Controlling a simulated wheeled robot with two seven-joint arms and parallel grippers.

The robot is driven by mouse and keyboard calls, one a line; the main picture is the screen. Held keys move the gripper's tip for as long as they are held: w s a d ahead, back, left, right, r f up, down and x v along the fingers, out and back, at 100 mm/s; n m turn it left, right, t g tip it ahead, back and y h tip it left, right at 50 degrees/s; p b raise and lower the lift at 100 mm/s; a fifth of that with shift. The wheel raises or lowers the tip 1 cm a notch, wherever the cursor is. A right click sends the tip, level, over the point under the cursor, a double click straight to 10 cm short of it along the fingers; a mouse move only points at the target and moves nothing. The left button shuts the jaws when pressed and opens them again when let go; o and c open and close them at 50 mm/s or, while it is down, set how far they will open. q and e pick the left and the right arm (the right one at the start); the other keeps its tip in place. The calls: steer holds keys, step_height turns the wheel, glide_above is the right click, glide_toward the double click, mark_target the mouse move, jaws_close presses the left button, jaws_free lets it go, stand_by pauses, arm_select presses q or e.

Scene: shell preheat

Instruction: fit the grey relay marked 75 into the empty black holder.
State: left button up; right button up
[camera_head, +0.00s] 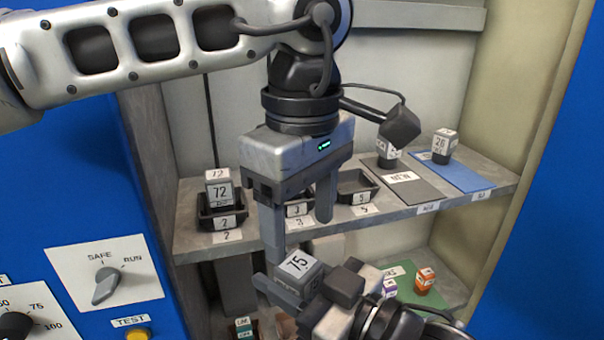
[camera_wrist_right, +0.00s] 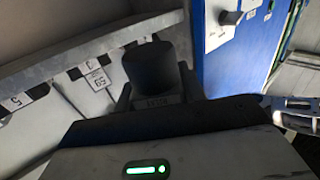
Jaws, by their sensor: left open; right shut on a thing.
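The grey relay marked 75 (camera_head: 299,265) is held up in front of the shelf, below my left gripper. My right gripper (camera_head: 302,284) is shut on it. In the right wrist view a dark round body (camera_wrist_right: 155,66) shows between the fingers. My left gripper (camera_head: 298,226) is open and empty, fingers pointing down, just above the relay and apart from it. The black holder marked 5 (camera_head: 357,190) on the shelf looks empty. The holder marked 3 (camera_head: 297,209) is partly hidden behind my left gripper, so its inside cannot be told.
A grey relay marked 72 (camera_head: 221,193) stands in the black holder marked 2 (camera_head: 206,221). Relays stand by a dark mat and on a blue mat (camera_head: 462,176) at right. A lower shelf holds an orange relay (camera_head: 425,281). A SAFE/RUN switch (camera_head: 106,286) is at left.

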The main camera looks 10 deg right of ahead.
mark_target(302, 263)
arm_select(q)
steer(key=shift+f, duration=2.45)
steer(key=c, duration=1.1)
arm_select(e)
steer(key=o, duration=1.1)
